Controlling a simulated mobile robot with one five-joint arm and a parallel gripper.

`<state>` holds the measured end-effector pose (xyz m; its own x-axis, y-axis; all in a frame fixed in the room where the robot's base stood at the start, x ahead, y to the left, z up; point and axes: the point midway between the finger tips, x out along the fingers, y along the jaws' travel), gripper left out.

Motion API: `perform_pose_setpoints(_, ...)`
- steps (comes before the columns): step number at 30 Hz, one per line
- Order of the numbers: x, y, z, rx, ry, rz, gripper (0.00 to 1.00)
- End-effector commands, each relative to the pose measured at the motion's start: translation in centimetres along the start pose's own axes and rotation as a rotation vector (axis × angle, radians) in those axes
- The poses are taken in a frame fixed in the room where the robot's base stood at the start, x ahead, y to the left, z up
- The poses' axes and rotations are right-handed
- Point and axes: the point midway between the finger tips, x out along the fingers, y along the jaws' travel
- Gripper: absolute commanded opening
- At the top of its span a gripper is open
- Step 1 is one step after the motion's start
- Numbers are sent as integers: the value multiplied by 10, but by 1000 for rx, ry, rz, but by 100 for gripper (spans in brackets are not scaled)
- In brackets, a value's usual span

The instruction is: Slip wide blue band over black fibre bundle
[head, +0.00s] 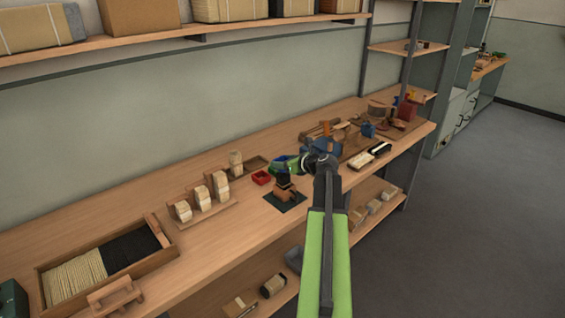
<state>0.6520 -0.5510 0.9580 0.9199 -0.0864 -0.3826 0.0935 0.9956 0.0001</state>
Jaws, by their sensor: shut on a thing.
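My gripper (301,164) is at the end of my green arm, over the bench's middle. It is shut on the wide blue band (282,161), seen small at the gripper's left side. The black fibre bundle (284,182) appears as a dark upright piece in a brown wooden holder (284,193) on a dark green mat (292,206). The band is above the bundle in the picture and looks apart from it; the exact height and gap cannot be told. The fingertips are too small to make out clearly.
Pale bundles (201,197) stand on a rack further left. A divided wooden tray (168,254) holds light and black fibres. Tools and blocks crowd the bench to the right (375,132). The bench front is fairly clear.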

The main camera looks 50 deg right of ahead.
Motion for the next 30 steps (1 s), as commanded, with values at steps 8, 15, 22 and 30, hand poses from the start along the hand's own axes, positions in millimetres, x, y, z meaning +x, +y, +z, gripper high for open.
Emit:
perform_pose_setpoints(8,0,0,0,0,0,1,18)
perform_pose_setpoints(15,4,1,-8,0,0,1,18)
perform_pose_setpoints(22,8,1,-18,-1,0,1,18)
perform_pose_setpoints(30,13,2,-29,-1,0,2,18)
